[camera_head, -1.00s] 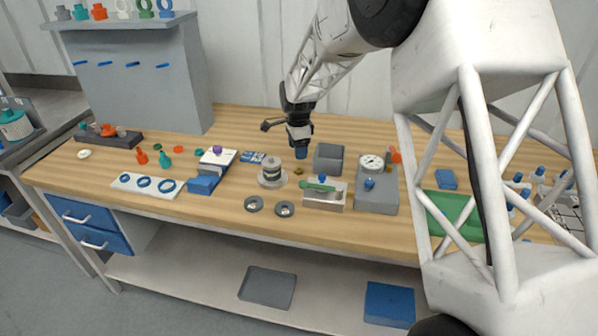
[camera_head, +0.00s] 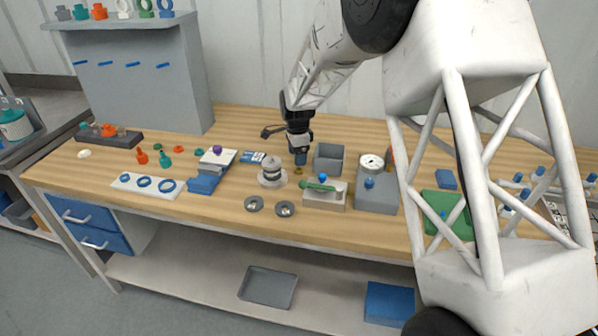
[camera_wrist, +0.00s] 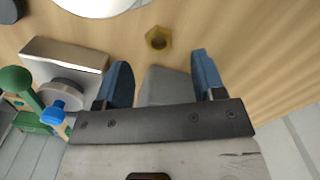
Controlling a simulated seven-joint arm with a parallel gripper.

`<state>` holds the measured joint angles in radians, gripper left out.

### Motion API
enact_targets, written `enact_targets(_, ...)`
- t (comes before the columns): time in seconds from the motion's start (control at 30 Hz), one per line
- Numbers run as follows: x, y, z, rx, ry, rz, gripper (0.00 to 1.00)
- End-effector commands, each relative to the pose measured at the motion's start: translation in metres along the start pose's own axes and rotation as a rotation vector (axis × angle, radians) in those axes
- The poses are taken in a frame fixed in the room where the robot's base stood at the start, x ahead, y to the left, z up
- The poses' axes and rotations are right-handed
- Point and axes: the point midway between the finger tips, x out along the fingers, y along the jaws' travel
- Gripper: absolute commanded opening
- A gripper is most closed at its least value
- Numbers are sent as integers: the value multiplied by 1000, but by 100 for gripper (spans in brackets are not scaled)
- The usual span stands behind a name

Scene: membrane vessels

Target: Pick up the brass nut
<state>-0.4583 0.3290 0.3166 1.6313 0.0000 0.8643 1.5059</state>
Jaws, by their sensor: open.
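The brass nut (camera_wrist: 158,38) lies flat on the wooden bench (camera_wrist: 215,30); its hole shows in the wrist view. In the head view the nut (camera_head: 298,171) is a small gold spot just below my fingertips. My gripper (camera_wrist: 163,75) has its two blue-padded fingers apart, with nothing held between them. In the wrist view the nut lies beyond the fingertips, roughly centred between them. In the head view my gripper (camera_head: 300,162) points down over the bench, close to the nut. Its exact height above the bench is hard to tell.
A grey open box (camera_head: 328,158) stands just right of my gripper. A round metal vessel (camera_head: 271,172) stands to its left. A metal block with a green-handled part (camera_head: 323,192) is in front.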

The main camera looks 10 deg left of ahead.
Motion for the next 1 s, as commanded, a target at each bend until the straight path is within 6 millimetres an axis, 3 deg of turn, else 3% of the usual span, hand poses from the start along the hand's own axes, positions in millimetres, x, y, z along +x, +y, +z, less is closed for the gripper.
enact_targets(0.27, 7, 1, 0, 0, 0, 2, 63)
enact_targets(0.7, 50, 2, 1, 0, 0, 0, 63)
enact_targets(1.0, 52, 2, 1, 0, 1, -2, 63)
